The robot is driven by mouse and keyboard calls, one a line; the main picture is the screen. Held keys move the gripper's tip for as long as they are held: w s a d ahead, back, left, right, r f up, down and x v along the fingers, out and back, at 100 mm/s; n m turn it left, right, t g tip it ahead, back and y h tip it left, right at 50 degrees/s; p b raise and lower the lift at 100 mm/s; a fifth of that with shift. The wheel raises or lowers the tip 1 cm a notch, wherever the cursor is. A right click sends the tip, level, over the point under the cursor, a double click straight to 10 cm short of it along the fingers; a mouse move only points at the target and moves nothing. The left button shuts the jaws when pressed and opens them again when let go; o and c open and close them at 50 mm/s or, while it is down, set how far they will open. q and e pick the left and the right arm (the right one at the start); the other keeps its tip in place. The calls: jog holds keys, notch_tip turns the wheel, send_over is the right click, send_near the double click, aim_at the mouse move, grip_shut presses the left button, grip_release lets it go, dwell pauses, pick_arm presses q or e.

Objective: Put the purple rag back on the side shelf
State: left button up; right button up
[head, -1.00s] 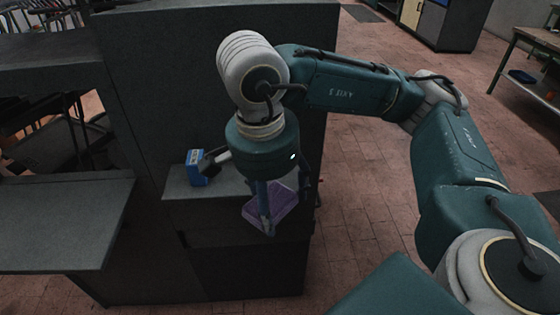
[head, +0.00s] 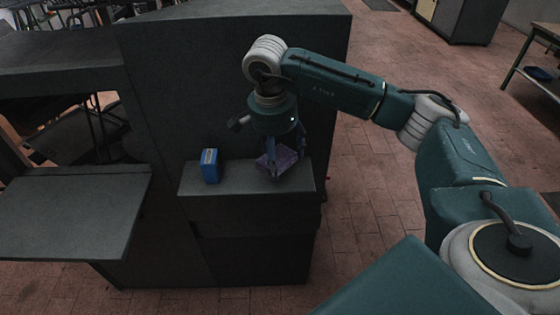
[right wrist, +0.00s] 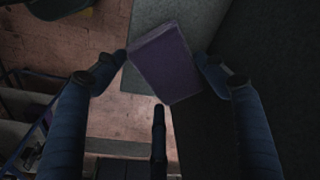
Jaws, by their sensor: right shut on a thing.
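The purple rag (head: 275,159) is a folded, flat pad. It is tilted over the right part of the grey side shelf (head: 235,186) in the head view. My right gripper (head: 285,164) points down and is shut on the rag. In the right wrist view the rag (right wrist: 162,62) sits between the two fingertips, with the dark shelf to the right and floor to the left. I cannot tell whether the rag touches the shelf. My left gripper is not in view.
A small blue box (head: 210,166) stands on the shelf to the left of the rag, with bare shelf between them. The tall dark machine body (head: 190,90) rises behind the shelf. A flat grey plate (head: 70,210) juts out at the left. Brick floor is open at the right.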

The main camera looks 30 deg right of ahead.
aim_at(278, 159)
notch_tip(278, 159, down, 3)
jog(key=shift+w+p, duration=0.1)
jog(key=shift+p, duration=1)
jog(key=shift+w+f, duration=0.1)
jog(key=shift+f, duration=0.15)
jog(key=shift+d, duration=0.1)
jog(key=shift+f, duration=0.1)
jog(key=shift+f+b, duration=0.15)
jog(key=shift+b, duration=0.15)
jog(key=o, duration=1.1)
